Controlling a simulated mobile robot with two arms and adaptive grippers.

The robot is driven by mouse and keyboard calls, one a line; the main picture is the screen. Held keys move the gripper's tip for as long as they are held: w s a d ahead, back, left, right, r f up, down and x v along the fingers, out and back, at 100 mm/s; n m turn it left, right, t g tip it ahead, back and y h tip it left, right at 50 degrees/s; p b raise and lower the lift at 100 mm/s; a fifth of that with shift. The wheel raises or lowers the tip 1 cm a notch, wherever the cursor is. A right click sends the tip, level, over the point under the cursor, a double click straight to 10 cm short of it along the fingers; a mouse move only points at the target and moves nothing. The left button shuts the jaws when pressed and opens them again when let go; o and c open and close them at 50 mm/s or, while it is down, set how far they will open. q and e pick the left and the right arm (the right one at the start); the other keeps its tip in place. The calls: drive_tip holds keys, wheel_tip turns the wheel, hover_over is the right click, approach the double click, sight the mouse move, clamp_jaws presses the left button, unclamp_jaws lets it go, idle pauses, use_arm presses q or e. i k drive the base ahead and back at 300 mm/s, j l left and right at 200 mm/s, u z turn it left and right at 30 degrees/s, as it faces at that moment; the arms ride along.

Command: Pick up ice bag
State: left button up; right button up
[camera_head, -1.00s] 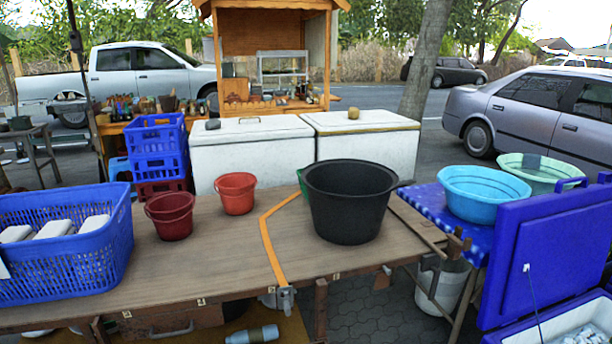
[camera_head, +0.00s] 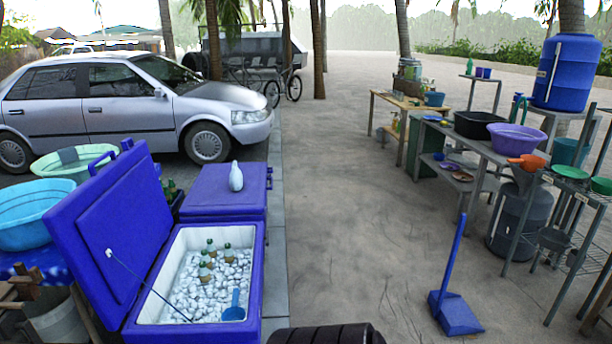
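Nothing in view is plainly an ice bag. An open blue cooler (camera_head: 253,290) stands at the lower left, filled with loose white ice (camera_head: 215,278). Several green-capped bottles (camera_head: 205,272) and a blue scoop (camera_head: 234,306) are in the ice. A small whitish upright object (camera_head: 236,177) stands on the closed lid of a second blue cooler (camera_head: 200,200) behind; I cannot tell what it is. Neither of my grippers is in view.
A grey car (camera_head: 120,105) is at the left. A blue dustpan (camera_head: 457,314) with a tall handle stands on the pavement. Tables at the right hold a purple basin (camera_head: 517,139) and a big blue tank (camera_head: 567,72). Open pavement (camera_head: 350,220) runs through the middle.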

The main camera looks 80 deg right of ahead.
sight(236, 178)
drive_tip(key=l+z, duration=0.1)
drive_tip(key=z, duration=2.1)
drive_tip(key=i+l+z, duration=0.3)
drive_tip(key=i, duration=0.2)
drive_tip(key=i+l+z, duration=0.15)
drive_tip(key=i+z, duration=0.15)
drive_tip(key=i, duration=0.2)
drive_tip(key=i+z, duration=0.3)
drive_tip(key=i, duration=0.25)
drive_tip(key=i+l+u, duration=0.1)
drive_tip(key=i+u, duration=0.2)
drive_tip(key=i, duration=0.15)
drive_tip(key=i+l+u, duration=0.3)
drive_tip(key=i, duration=0.2)
drive_tip(key=i+l+u, duration=0.3)
drive_tip(key=i, duration=0.15)
drive_tip(key=i+l+u, duration=0.15)
drive_tip(key=u, duration=0.25)
drive_tip(key=i+l+u, duration=0.25)
drive_tip(key=u, duration=0.2)
drive_tip(key=i+l+u, duration=0.1)
drive_tip(key=l+u, duration=0.15)
drive_tip(key=u, duration=0.15)
drive_tip(key=i+l+u, duration=0.1)
drive_tip(key=l+u, duration=0.7)
drive_tip(key=i+j, duration=0.05)
drive_tip(key=j, duration=0.05)
